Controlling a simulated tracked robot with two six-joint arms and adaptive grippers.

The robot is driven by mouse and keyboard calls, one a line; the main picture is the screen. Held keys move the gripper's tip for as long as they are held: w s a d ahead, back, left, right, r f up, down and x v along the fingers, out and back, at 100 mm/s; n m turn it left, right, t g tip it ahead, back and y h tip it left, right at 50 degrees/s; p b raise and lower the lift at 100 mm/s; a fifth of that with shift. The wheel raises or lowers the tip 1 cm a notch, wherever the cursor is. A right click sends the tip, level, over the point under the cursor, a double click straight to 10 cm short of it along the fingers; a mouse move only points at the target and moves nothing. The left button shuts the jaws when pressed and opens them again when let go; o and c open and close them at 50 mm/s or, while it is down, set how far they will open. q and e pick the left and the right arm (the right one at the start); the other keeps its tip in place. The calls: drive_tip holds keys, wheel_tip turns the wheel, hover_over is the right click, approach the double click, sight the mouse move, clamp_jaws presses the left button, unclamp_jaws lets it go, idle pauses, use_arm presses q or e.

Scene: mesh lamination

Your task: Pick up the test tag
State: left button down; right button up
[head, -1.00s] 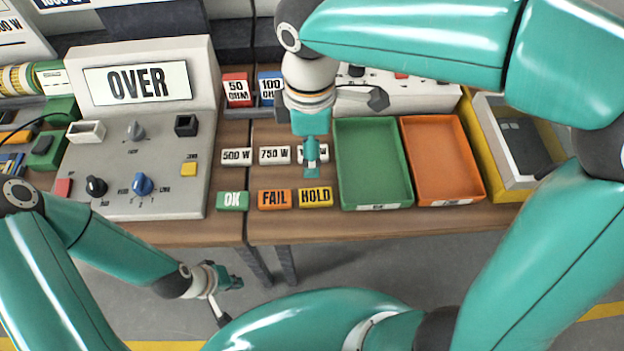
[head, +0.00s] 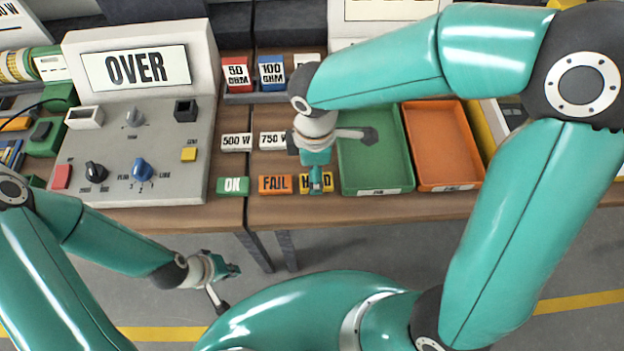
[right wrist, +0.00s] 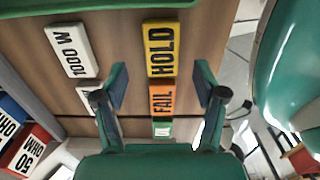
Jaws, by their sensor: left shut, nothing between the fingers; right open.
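A yellow HOLD tag (head: 327,183) lies on the wooden bench beside an orange FAIL tag (head: 275,185) and a green OK tag (head: 232,186). My right gripper (head: 317,186) points down over the HOLD tag and partly hides it. In the right wrist view my open right fingers (right wrist: 162,82) appear either side of the end of the HOLD tag (right wrist: 162,50) and the FAIL tag (right wrist: 163,97), with nothing held. Their height above the tags is hard to tell. My left gripper (head: 232,271) is shut and empty, in front of the bench. No tag in view is labelled "test".
Behind these tags lie white tags marked 500 W (head: 236,142) and 750 W (head: 273,141). A green tray (head: 391,191) and an orange tray (head: 450,186) stand to the right. The grey tester (head: 197,165) reading OVER stands left.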

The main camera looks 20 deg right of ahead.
drive_tip(key=f, duration=0.3)
drive_tip(key=shift+d+f, duration=0.25)
drive_tip(key=shift+f, duration=0.1)
drive_tip(key=c, duration=1.2)
drive_tip(key=shift+r, duration=0.1)
